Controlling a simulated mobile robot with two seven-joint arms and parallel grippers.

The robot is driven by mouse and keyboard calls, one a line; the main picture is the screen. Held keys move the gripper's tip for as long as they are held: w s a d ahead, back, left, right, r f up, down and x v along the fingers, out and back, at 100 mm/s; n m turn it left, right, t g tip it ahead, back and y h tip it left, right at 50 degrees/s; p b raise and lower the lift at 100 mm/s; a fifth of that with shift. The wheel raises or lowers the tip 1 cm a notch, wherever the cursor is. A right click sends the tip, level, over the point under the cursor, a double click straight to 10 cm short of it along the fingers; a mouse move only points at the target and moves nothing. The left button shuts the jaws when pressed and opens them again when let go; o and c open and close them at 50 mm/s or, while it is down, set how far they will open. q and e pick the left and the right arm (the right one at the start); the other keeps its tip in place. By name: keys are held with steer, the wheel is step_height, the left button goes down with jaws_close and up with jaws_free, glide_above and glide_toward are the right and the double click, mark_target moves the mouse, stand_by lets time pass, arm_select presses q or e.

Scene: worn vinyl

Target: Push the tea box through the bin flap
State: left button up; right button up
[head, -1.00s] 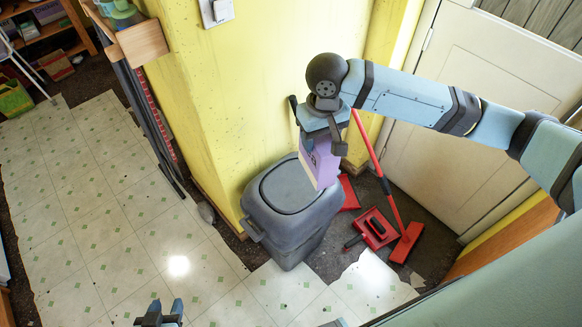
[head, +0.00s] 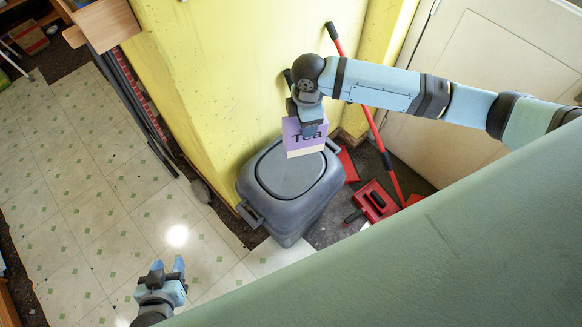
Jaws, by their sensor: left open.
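The purple and white tea box (head: 292,142), its "Tea" label facing me, is held above the rear part of the grey bin (head: 290,222) and overlaps the far edge of its lid in the picture. My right gripper (head: 308,122), on the arm from the right, is shut on the tea box from above. The bin's lid flap (head: 288,178) looks closed. I cannot tell whether the box touches the lid. My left gripper (head: 168,265) is open and empty, low at the bottom left, over the floor and apart from the bin.
A yellow wall (head: 210,70) stands close behind the bin. A red-handled broom (head: 378,135) and a red dustpan (head: 376,202) are to its right, near a cream door (head: 480,60). A wooden-topped folding piece (head: 105,24) stands at upper left. The tiled floor (head: 90,190) at left is clear.

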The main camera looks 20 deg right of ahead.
step_height(320, 180, down, 5)
steer(key=n, duration=0.5)
steer(key=shift+d+n, duration=0.1)
steer(key=shift+n, duration=0.2)
steer(key=shift+f+b, duration=0.2)
steer(key=shift+b, duration=0.15)
arm_select(q)
step_height(320, 180, down, 10)
steer(key=w+b, duration=0.1)
steer(key=b, duration=1)
steer(key=shift+d+n, duration=0.3)
steer(key=shift+d, duration=0.1)
arm_select(e)
step_height(320, 180, down, 10)
steer(key=shift+r, duration=0.15)
arm_select(q)
steer(key=shift+r, duration=0.1)
